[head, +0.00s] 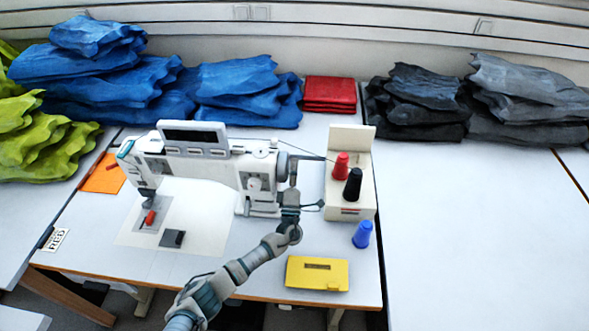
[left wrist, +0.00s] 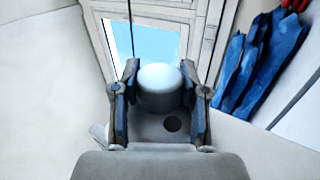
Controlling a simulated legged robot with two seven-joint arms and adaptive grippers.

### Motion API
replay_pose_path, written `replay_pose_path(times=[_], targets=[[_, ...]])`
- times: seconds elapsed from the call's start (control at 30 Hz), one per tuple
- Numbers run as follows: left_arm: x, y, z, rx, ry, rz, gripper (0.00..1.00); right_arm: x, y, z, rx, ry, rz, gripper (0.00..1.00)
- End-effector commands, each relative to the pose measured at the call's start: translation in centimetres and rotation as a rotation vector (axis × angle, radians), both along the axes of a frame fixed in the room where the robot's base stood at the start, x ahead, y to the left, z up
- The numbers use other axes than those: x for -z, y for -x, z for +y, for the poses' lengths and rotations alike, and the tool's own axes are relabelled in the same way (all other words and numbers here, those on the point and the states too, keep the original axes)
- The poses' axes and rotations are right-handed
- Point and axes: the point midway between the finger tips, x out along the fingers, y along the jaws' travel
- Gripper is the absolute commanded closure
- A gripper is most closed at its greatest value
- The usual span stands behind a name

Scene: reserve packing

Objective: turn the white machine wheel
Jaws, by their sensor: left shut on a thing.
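The white sewing machine (head: 215,160) stands on the table, its wheel end at the right. My left arm reaches up from the bottom of the head view, and my left gripper (head: 291,190) is at that end. In the left wrist view the white rounded wheel (left wrist: 160,80) sits between the two fingers of my left gripper (left wrist: 159,92), which is shut on it. My right gripper is in neither view.
A thread stand (head: 345,212) with a red and a black spool is close right of the gripper. A blue spool (head: 362,234) and a yellow box (head: 317,273) lie nearer the front. Blue fabric piles (head: 110,75) are behind.

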Motion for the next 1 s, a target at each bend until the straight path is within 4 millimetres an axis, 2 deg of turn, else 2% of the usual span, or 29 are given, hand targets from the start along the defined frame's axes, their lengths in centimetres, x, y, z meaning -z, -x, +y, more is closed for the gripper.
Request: replay_pose_path(times=[0.03,0.37,0.4,0.5,0.8,1.0], targets=[[0.9,0.1,0.0,0.0,-0.006,0.013,0.92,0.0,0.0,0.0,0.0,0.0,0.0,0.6],[0.8,0.1,0.0,0.0,-0.006,0.012,0.92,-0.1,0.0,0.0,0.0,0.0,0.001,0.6],[0.8,0.1,0.0,0.0,-0.006,0.012,0.54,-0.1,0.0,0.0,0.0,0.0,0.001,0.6],[0.8,0.1,0.0,0.0,-0.005,0.01,0.31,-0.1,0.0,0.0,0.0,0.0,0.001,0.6],[0.2,0.2,0.0,0.0,-0.001,0.002,0.31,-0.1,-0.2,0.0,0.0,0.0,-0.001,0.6],[1.6,1.6,0.0,0.001,-0.001,0.007,0.31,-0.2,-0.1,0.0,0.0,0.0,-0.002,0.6]])
